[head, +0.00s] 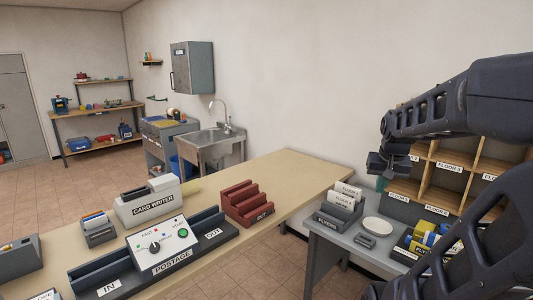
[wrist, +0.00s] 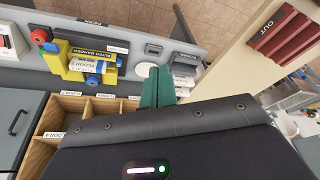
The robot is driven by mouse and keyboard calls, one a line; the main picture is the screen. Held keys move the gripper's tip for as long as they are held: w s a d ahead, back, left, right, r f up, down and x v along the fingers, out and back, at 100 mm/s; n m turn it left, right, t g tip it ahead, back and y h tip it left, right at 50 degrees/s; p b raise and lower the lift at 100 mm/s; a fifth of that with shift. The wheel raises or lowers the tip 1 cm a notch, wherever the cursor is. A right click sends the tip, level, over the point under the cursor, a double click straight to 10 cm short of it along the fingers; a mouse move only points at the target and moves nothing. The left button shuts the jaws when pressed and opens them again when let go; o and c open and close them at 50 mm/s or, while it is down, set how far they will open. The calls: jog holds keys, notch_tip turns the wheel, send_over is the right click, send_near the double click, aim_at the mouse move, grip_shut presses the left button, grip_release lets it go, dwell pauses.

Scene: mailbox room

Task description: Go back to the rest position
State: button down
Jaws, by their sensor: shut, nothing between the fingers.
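My arm reaches in from the right in the head view. My gripper (head: 381,184) hangs at its end, in front of the wooden pigeonhole shelf (head: 434,191) and above the far side of the grey side table. In the wrist view the green fingers of my gripper (wrist: 157,72) are together, with nothing seen between them. They point over the grey table, between the shelf and the long counter. The dark wrist housing hides the lower part of the wrist view.

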jog(key=s+a+r+n+t, duration=0.1)
jog(key=s+a+n, duration=0.2)
jog(key=s+a, duration=0.3)
jog(key=shift+a+r+y, duration=0.15)
jog(key=shift+a+y, duration=0.05)
jog(key=shift+y, duration=0.1)
dwell(1.3)
